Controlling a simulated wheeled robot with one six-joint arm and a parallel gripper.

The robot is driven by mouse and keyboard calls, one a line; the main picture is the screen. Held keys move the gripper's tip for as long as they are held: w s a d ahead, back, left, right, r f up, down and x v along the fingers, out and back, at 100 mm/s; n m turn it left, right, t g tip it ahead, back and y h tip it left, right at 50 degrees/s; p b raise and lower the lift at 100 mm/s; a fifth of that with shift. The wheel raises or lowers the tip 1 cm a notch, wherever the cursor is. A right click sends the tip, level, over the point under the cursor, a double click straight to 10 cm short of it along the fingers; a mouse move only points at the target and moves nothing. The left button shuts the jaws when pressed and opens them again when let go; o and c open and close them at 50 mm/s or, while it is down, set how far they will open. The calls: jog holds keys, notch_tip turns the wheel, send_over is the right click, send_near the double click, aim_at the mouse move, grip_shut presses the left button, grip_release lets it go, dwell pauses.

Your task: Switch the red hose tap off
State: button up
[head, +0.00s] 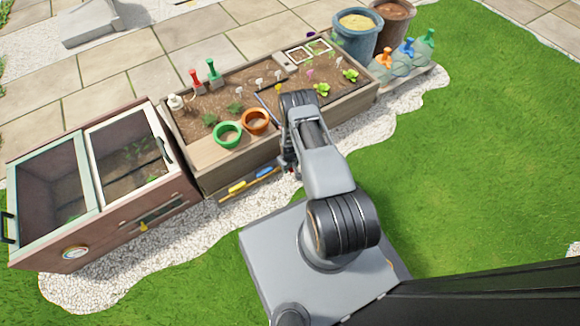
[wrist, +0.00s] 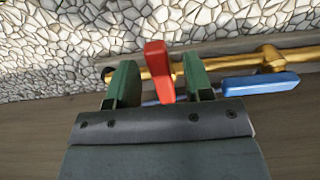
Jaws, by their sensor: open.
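The red tap handle (wrist: 158,68) shows in the wrist view on a brass pipe (wrist: 290,55). It stands crosswise to the pipe. My gripper (wrist: 157,82) is open, with one green finger on each side of the red handle. Gaps show between the handle and both fingers, so it is not clamped. In the head view my arm reaches down to the planter's front side and mostly hides my gripper and the red tap.
A blue handle (wrist: 260,84) lies along the pipe close right of my gripper. The wooden planter (head: 225,165) stands behind, and white gravel (wrist: 60,50) lies beneath the pipe.

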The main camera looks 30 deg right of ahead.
grip_shut()
